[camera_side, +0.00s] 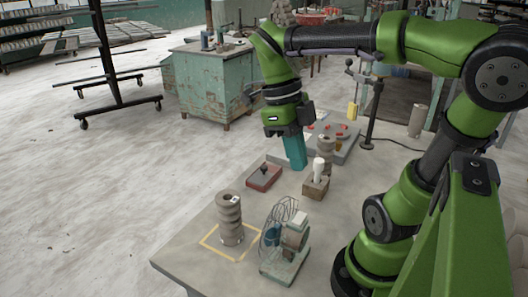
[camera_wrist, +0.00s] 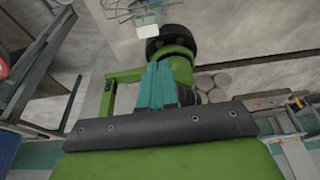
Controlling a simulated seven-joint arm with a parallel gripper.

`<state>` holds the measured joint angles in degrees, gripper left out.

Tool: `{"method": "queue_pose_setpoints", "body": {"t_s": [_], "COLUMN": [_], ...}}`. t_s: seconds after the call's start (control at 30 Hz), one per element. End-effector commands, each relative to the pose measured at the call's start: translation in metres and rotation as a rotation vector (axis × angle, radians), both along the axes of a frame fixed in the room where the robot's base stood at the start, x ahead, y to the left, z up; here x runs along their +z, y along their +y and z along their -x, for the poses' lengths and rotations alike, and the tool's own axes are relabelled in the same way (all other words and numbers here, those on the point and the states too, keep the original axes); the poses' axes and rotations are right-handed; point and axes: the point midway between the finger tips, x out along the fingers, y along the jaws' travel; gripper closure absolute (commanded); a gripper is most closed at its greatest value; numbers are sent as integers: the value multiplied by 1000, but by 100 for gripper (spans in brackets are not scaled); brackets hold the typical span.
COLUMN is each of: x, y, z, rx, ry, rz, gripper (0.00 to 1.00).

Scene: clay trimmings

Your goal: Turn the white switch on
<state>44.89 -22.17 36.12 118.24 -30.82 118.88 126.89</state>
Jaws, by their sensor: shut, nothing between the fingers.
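The white switch (camera_side: 319,168) is a white upright lever on a small brown box (camera_side: 315,188), in the middle of the table in the side view. A red and grey box with a black knob (camera_side: 263,177) sits to its left. My gripper (camera_side: 298,165) has teal fingers, shut and empty, pointing down. In the side view the fingertips appear just up and left of the white switch; I cannot tell whether they touch it. The fingers also show in the wrist view (camera_wrist: 157,85). I cannot make out the switch in the wrist view.
A ridged clay column (camera_side: 229,215) stands inside a yellow square outline at the front left. A wire-caged fan (camera_side: 288,245) is at the front. Behind the switch are another ridged column (camera_side: 326,147) and a grey panel with red parts (camera_side: 345,148). The table's left corner is bare.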

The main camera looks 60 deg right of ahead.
Motion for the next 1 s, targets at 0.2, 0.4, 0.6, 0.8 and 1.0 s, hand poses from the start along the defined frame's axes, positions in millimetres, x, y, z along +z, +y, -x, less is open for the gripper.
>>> {"method": "queue_pose_setpoints", "body": {"t_s": [0.2,0.4,0.6,0.8,1.0], "x": [-47,-81,-96,-99,-99], "y": [0,0,0,0,0], "z": [15,18,17,17,17], "rx": [0,1,1,1,1], "ry": [3,3,-1,-2,-1], "rz": [0,-1,-1,-1,-8], "gripper": [100,100,100,100,100]}}
